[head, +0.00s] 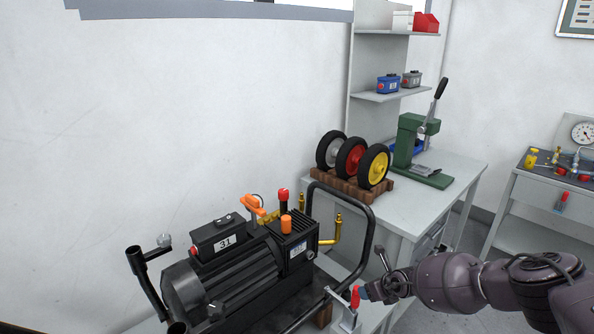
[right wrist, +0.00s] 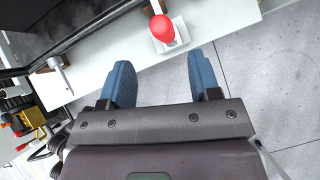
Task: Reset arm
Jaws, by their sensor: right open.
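My right arm comes in from the right in the head view. Its gripper (head: 366,290) is by a red-handled part (head: 355,298) on a small light bracket at the front bench edge. In the right wrist view the two blue fingers of the gripper (right wrist: 162,80) are spread apart with nothing between them. The red handle (right wrist: 162,29) lies ahead of the fingertips, apart from them, over a white square plate. My left gripper is not in view.
A black pump (head: 250,262) with a tube frame stands at the lower middle. Three wheels (head: 352,160) on a wooden rack and a green press (head: 415,150) stand on the bench (head: 430,195) behind. A second table (head: 530,190) with a gauge stands at right, with floor between.

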